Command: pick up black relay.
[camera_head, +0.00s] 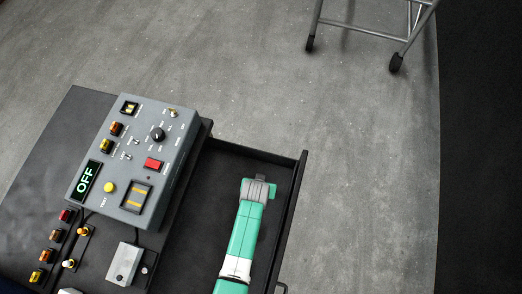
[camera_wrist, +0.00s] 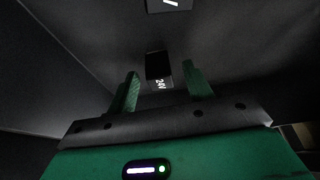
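In the wrist view a black relay (camera_wrist: 158,66) with a white "24V" label lies on a dark surface, just beyond and between my fingertips. My gripper (camera_wrist: 163,84) has two green fingers spread apart, with a gap on each side of the relay, narrower on the right. Nothing is held. In the head view my arm reaches down into the open black drawer (camera_head: 303,172), and it hides my fingers and the relay there.
A second dark block with a white mark (camera_wrist: 169,4) shows at the wrist view's top edge. Left of the drawer stands a grey control box (camera_head: 143,165) reading "OFF", near a small grey box (camera_head: 124,262) and several coloured lamps. A metal-legged stand (camera_head: 365,32) is at the back.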

